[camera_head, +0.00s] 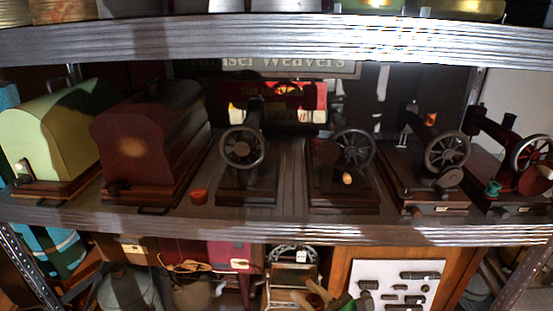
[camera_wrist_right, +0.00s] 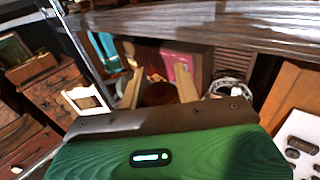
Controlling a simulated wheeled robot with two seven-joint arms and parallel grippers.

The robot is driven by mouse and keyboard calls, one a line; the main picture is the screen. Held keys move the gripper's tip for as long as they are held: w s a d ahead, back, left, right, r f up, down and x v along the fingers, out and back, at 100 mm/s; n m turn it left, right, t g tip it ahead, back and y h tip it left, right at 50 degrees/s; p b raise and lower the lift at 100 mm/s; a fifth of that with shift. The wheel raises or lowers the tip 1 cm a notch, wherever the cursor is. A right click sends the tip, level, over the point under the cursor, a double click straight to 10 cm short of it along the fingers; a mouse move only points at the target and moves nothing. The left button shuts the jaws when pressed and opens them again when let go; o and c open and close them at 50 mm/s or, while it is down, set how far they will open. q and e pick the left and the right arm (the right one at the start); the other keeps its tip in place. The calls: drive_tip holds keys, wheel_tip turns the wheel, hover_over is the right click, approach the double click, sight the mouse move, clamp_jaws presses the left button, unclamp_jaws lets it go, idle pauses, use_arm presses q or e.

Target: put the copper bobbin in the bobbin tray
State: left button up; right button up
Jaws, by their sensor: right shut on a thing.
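My right gripper (camera_head: 310,294) is low at the front, below the middle shelf board. Its pale fingers also show in the wrist view (camera_wrist_right: 158,86), shut on a dark reddish-brown round thing between them. This looks like the copper bobbin (camera_wrist_right: 158,94), though it is in shadow; in the head view I cannot make it out. A small orange-red round thing (camera_head: 198,195) sits on the middle shelf, right of the brown case. I cannot pick out the bobbin tray for sure in either view. My left gripper is not in view.
The middle shelf (camera_head: 290,231) holds a green case (camera_head: 60,135), a brown case (camera_head: 150,140) and several sewing machines (camera_head: 243,148). Its front edge lies above my right gripper. A white board (camera_head: 380,270) with dark parts stands below, at right. An upper shelf (camera_head: 250,40) runs overhead.

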drive_tip(key=s+d+f+m+t+h, duration=0.1)
drive_tip(key=s+d+m+h, duration=0.1)
drive_tip(key=d+h, duration=0.3)
drive_tip(key=s+d+f+m+t+h, duration=0.1)
drive_tip(key=s+d+m+t+h, duration=0.1)
drive_tip(key=d+m+h, duration=0.3)
drive_tip(key=shift+s+d+f+m+t+h, duration=0.35)
drive_tip(key=shift+s+d, duration=0.3)
drive_tip(key=shift+d, duration=1.55)
